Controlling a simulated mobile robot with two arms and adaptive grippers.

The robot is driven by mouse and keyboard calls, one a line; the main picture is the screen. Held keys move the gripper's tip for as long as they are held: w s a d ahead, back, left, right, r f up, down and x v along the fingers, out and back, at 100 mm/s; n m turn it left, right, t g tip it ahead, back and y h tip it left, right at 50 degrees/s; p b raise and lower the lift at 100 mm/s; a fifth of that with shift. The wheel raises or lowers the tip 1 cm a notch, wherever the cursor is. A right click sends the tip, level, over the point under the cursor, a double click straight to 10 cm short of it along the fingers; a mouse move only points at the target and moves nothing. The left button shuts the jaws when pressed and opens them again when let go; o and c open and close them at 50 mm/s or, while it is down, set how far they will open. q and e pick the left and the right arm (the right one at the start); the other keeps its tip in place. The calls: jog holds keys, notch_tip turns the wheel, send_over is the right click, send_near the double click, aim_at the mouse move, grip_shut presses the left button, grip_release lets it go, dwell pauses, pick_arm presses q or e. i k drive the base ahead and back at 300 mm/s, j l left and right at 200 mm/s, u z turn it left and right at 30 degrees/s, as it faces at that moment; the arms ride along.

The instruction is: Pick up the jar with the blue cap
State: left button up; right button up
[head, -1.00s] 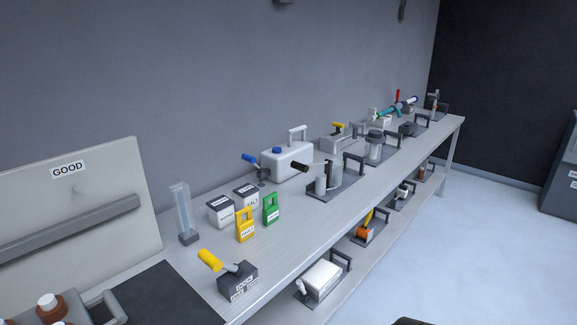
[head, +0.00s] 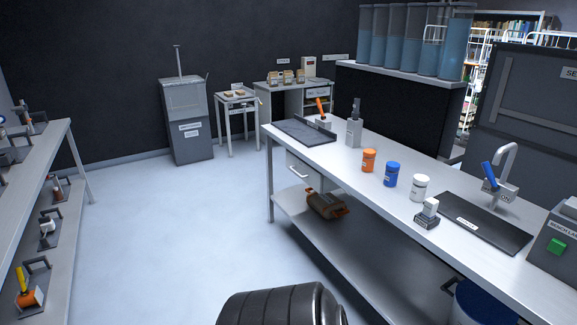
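Three small jars stand upright in a row on the right-hand workbench in the head view. The jar with the blue cap (head: 392,174) is the middle one, blue all over with a pale label. An orange jar (head: 369,160) stands to its left and a white jar (head: 420,188) to its right, with gaps between them. Neither of my grippers is in view, so nothing shows at the jars.
The workbench (head: 335,162) also carries a dark mat (head: 303,133) at its far end, a grey dispenser (head: 354,128), a small block device (head: 428,214) and a tap (head: 500,180). A brown bag (head: 326,204) lies on its lower shelf. Open floor (head: 190,230) lies to the left.

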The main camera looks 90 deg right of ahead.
aim_at(392, 168)
jog(key=z, duration=3.5)
jog(key=i+j, duration=0.2)
jog(key=i, duration=0.15)
jog(key=i+j+z, duration=0.1)
jog(key=i, duration=0.25)
jog(key=j, duration=0.05)
